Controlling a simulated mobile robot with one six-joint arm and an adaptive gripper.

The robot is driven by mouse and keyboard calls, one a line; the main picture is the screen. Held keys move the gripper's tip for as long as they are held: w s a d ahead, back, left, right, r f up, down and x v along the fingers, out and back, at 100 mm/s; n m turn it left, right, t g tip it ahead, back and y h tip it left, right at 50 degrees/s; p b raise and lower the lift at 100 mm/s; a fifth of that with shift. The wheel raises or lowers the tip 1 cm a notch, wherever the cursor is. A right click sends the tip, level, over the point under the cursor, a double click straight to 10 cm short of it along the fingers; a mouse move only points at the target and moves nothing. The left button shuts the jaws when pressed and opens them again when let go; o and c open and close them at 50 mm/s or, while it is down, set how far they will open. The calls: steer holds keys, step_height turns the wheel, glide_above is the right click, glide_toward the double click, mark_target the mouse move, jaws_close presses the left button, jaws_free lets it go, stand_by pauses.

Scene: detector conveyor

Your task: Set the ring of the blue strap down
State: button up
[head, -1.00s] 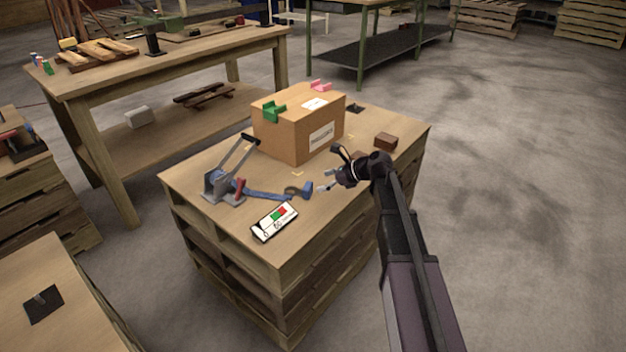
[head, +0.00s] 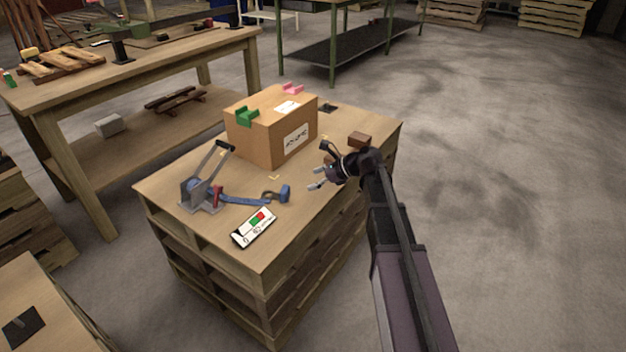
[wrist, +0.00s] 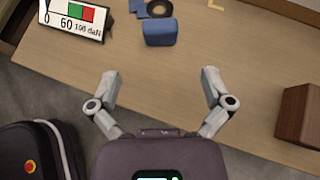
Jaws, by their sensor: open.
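The blue strap (head: 243,200) lies on the wooden top, running right from the grey ratchet device (head: 200,193) with its dark-tipped lever. At its right end are a dark ring (head: 270,195) and a blue end block (head: 285,193). In the wrist view the ring (wrist: 159,8) lies at the top edge, partly cut off, and the blue block (wrist: 160,33) lies just below it. My gripper (head: 316,178) is open and empty, to the right of the blue block and apart from it. In the wrist view the spread fingers (wrist: 164,82) have bare wood between them.
A cardboard box (head: 270,130) with green and pink clips stands behind the strap. A gauge card (head: 254,228) reading "60" lies in front of it. A brown block (head: 359,140) lies at the right edge. The front right top is clear.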

steer(key=shift+s+f+n, duration=0.3)
steer(key=shift+s+n, duration=0.1)
steer(key=shift+s, duration=0.15)
steer(key=s+d+f+n+g+h, duration=0.1)
steer(key=s+d+f+n+h, duration=0.1)
steer(key=s+n, duration=0.4)
steer(key=s+d+f+n+g+h, duration=0.1)
steer(key=s+d+f+n+h, duration=0.2)
steer(key=s+d+n+h, duration=0.2)
steer(key=s+d+f+n+g+h, duration=0.1)
steer(key=s+d+f+n+h, duration=0.2)
steer(key=s+n, duration=0.6)
steer(key=shift+s+d+h, duration=0.6)
steer(key=shift+s+d, duration=0.25)
steer(key=shift+s, duration=0.15)
